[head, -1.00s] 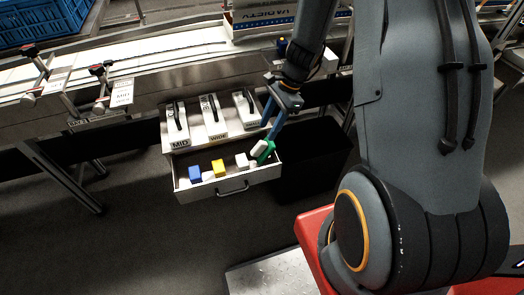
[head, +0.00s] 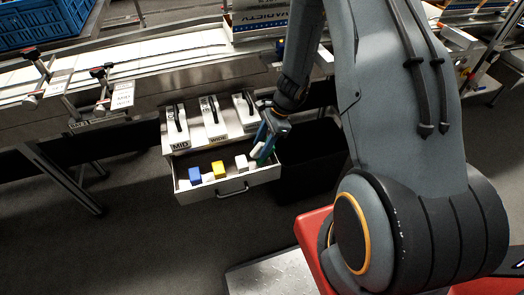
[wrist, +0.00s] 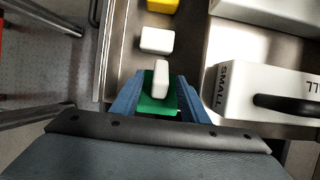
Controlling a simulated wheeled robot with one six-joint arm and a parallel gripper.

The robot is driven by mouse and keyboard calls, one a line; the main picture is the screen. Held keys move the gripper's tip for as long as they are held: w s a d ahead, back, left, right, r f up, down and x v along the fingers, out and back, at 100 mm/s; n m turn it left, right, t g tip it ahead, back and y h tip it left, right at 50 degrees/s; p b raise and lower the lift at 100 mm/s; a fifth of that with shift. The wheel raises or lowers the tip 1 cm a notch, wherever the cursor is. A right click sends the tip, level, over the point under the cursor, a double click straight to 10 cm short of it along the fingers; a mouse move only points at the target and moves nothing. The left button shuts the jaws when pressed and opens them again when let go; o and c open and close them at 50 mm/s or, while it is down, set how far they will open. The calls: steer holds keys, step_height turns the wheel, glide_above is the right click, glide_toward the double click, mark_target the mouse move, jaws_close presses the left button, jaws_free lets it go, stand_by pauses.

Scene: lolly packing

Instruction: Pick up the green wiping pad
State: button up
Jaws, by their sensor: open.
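The green wiping pad (wrist: 158,104) lies in the open drawer (head: 205,193), at its right end. In the wrist view a white block-like piece (wrist: 160,80) stands on or against it; I cannot tell whether they are joined. My gripper (wrist: 158,97) is open, with one blue finger on each side of the pad. In the head view my gripper (head: 265,138) reaches down into the right end of the drawer and hides most of the pad. I cannot tell whether the fingers touch it.
The drawer also holds a blue block (head: 195,174), a yellow block (head: 218,169) and a white block (wrist: 157,39). Behind it stand handled white pieces marked MID (head: 180,143), WIDE (head: 217,136) and SMALL (wrist: 245,92). A dark bin (head: 310,160) stands to the right.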

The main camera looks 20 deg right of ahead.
jaws_close()
